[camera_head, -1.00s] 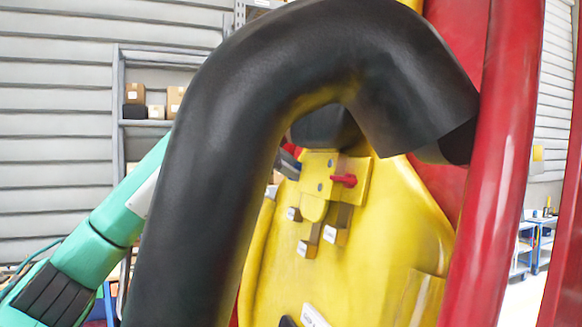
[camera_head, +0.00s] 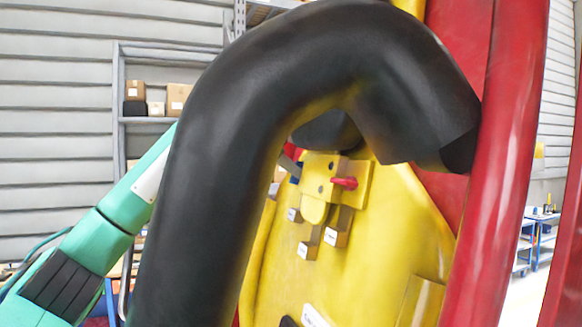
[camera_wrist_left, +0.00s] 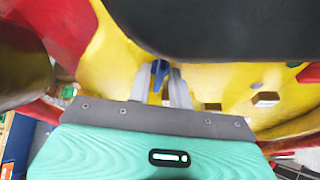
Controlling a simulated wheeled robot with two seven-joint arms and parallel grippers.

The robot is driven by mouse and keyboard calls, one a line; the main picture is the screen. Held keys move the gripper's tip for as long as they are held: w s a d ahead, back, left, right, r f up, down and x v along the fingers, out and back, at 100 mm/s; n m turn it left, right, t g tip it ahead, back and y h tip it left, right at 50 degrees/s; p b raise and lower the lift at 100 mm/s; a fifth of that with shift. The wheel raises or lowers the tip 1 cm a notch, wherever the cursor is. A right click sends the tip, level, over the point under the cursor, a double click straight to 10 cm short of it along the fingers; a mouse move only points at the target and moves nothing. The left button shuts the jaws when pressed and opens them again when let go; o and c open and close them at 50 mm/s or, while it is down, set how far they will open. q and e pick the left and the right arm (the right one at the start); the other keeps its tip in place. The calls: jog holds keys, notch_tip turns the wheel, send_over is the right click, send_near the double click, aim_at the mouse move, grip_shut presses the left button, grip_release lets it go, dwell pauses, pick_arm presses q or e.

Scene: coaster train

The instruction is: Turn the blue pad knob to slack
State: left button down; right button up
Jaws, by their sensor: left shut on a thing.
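The blue pad knob (camera_wrist_left: 159,70) sits between the two grey fingers of my left gripper (camera_wrist_left: 160,82) in the left wrist view. The gripper is shut on it. In the head view, only a sliver of the blue knob (camera_head: 296,178) and a grey finger of the left gripper (camera_head: 289,165) show beside the yellow bracket (camera_head: 321,166). The black padded bar hides the rest of the gripper and wrist. The knob's exact turn angle cannot be read. My right gripper is not in view.
The thick black padded bar (camera_head: 205,150) arches close in front of the yellow seat back (camera_head: 385,240). A red knob (camera_head: 344,183) sticks out of the bracket, with several small labelled tabs below. A red post (camera_head: 495,190) stands at right.

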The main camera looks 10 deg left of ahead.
pick_arm(q)
jog(key=shift+f, duration=0.15)
jog(key=c, duration=1.5)
grip_release()
jog(key=shift+c, duration=0.2)
jog(key=shift+a, duration=0.1)
jog(key=b+v, duration=0.5)
jog(key=v, duration=0.8)
jog(key=shift+s+a+r, duration=0.2)
jog(key=shift+r, duration=0.1)
jog(key=shift+f, duration=0.1)
